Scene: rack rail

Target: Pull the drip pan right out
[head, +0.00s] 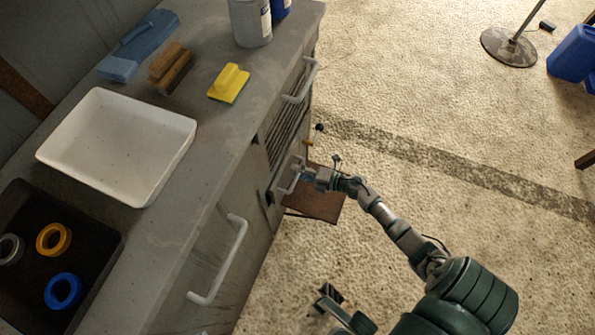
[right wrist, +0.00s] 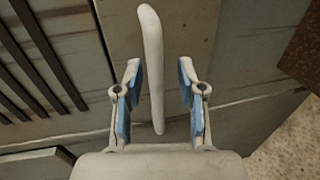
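A small pale handle (head: 287,180) sits on a narrow low front (head: 272,192) of the grey cabinet; I take this to be the drip pan's front, and its inside is hidden. My right gripper (head: 303,172) is at this handle. In the right wrist view the gripper (right wrist: 158,100) is open, its blue-padded fingers on either side of the pale handle (right wrist: 153,65), with a gap on both sides. My left gripper (head: 328,298) shows only in part at the bottom of the head view; its fingers are unclear.
A rusty brown panel (head: 322,203) juts out beside the cabinet under my right gripper. Other handles are a long one (head: 222,262) and one above the grille (head: 302,82). A white tray (head: 190,145) and yellow scrubber (head: 229,82) lie on top. The floor right is mostly clear.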

